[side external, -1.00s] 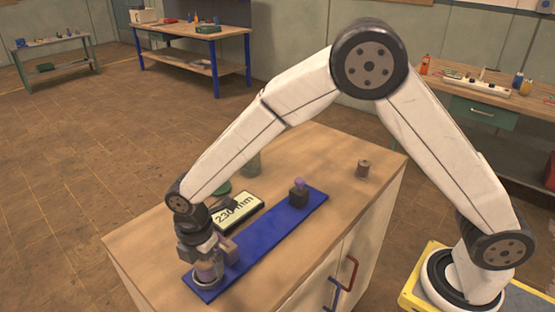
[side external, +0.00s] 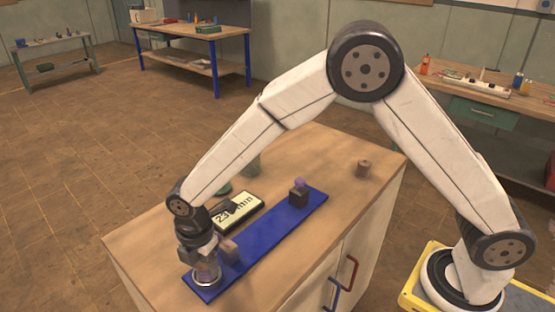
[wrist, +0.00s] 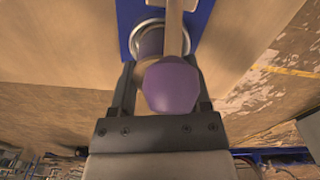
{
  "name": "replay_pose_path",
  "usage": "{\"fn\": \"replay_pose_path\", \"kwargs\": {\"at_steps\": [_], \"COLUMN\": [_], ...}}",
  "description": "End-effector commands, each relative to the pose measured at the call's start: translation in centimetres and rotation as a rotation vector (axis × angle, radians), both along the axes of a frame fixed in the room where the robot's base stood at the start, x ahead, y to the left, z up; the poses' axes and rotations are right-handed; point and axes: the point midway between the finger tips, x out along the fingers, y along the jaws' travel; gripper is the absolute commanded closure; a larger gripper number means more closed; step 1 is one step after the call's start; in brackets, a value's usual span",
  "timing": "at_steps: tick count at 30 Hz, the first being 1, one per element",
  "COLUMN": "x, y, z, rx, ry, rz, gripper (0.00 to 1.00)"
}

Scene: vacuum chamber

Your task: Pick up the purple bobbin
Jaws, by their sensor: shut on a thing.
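The purple bobbin (wrist: 172,86) sits between the two fingers of my gripper (wrist: 166,92) in the wrist view, its faceted end toward the camera. My gripper is shut on it. In the side view my gripper (side external: 206,262) points down at the near end of a blue board (side external: 262,240), and the bobbin (side external: 207,272) shows below it, at a metal ring (side external: 207,283). The wrist view shows purple inside the ring (wrist: 133,42) too. I cannot tell whether the bobbin is clear of the ring.
A dark block with a purple top (side external: 298,193) stands at the board's far end. A measurement sign (side external: 242,210), a green cylinder (side external: 252,166) and a brown spool (side external: 363,169) share the tabletop.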

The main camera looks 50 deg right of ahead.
Motion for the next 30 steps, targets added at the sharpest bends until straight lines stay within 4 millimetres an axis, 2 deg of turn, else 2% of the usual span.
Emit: {"fn": "replay_pose_path", "kwargs": {"at_steps": [11,18,30], "x": [0.0,0.1,-3.4], "y": [0.0,0.0,-1.5], "z": [0.7,3.3,7.6], "rx": [0.0,0.002,0.002], "ry": [-0.001,-0.005,-0.003], "rz": [0.0,0.0,0.0], "gripper": [0.96,0.96,0.96]}}
